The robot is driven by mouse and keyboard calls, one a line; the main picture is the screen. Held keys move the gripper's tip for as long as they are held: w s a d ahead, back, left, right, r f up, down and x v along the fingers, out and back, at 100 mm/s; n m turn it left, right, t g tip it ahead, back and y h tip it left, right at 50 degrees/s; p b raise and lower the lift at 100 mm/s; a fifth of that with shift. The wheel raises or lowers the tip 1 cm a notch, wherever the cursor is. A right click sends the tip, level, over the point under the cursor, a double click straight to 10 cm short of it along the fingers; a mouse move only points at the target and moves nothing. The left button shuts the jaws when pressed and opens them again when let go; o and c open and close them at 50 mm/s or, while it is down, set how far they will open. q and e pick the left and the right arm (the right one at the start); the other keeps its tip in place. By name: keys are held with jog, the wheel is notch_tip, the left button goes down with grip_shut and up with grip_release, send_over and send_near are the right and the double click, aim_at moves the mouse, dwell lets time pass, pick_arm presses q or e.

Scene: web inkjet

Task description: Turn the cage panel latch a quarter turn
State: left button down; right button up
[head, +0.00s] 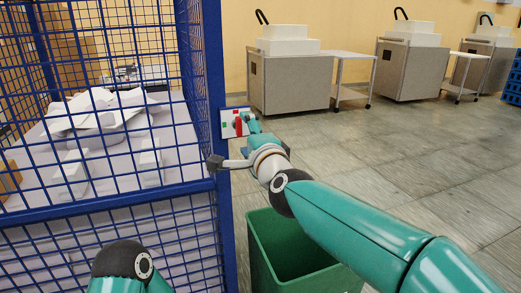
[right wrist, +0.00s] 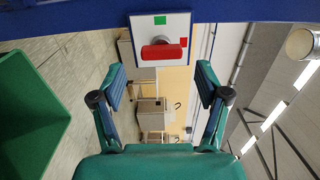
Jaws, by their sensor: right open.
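The cage panel latch has a white plate (head: 229,133) on the blue corner post, with a red handle (head: 238,125). In the head view the handle stands roughly upright. In the right wrist view the red handle (right wrist: 161,53) lies level across the plate (right wrist: 143,24), with a green mark above and a red mark near its right end. My right gripper (head: 232,141) is open before the latch. In the wrist view its fingertips (right wrist: 161,78) are spread wider than the handle, one towards each end, with nothing between them. Contact is not visible. My left gripper is out of view.
The blue mesh cage (head: 208,185) fills the left, with white parts on a covered table inside. A green bin (head: 262,245) stands below my right arm. Grey cabinets (head: 290,84) and carts (head: 346,75) stand along the back wall. The floor at right is clear.

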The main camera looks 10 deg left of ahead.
jog(key=v, duration=0.8)
jog(key=shift+s+d, duration=0.15)
jog(key=shift+d, duration=0.1)
